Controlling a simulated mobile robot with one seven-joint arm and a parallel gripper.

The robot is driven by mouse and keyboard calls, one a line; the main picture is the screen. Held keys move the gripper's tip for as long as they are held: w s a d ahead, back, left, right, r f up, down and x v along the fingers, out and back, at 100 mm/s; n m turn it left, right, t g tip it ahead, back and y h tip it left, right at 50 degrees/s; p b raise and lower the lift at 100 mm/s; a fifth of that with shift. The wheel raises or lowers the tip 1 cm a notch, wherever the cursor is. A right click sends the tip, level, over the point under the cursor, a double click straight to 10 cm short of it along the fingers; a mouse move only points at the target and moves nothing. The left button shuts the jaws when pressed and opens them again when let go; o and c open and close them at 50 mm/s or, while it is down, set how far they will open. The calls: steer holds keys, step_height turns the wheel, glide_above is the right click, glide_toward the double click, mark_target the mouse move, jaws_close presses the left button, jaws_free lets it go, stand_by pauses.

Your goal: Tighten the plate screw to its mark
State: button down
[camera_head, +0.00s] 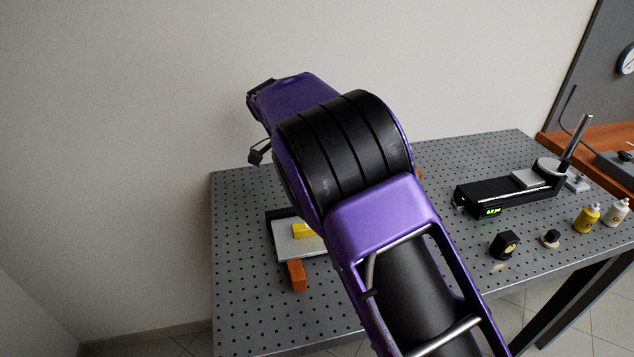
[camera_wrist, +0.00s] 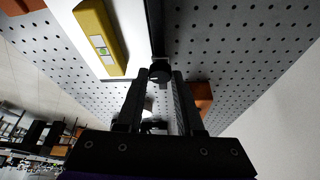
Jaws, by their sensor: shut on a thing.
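In the wrist view my gripper (camera_wrist: 159,80) is shut on a small dark round knob (camera_wrist: 160,70), which appears to be the plate screw. The knob sits at the end of a black bar along the edge of a pale plate (camera_wrist: 127,14). A yellow spirit level (camera_wrist: 100,40) with a greenish vial lies on the plate, left of the fingers. The bubble is too small to read, and I cannot make out a mark on the screw. In the head view my arm hides the gripper and screw; part of the plate (camera_head: 287,242) and level (camera_head: 304,230) show.
An orange block (camera_head: 297,275) stands at the plate's near edge on the perforated table (camera_head: 260,325). Another orange piece (camera_wrist: 201,97) is right of the fingers. A black device with a green display (camera_head: 490,203), small black parts (camera_head: 504,244) and bottles (camera_head: 586,217) stand to the right.

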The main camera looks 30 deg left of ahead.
steer(key=shift+m, duration=0.3)
steer(key=c, duration=0.5)
jaws_free()
steer(key=shift+c, duration=0.2)
steer(key=p+v, duration=0.2)
steer(key=v, duration=1.5)
steer(key=shift+w+r+p, duration=0.2)
steer(key=shift+r+p, duration=0.05)
steer(key=shift+p, duration=0.15)
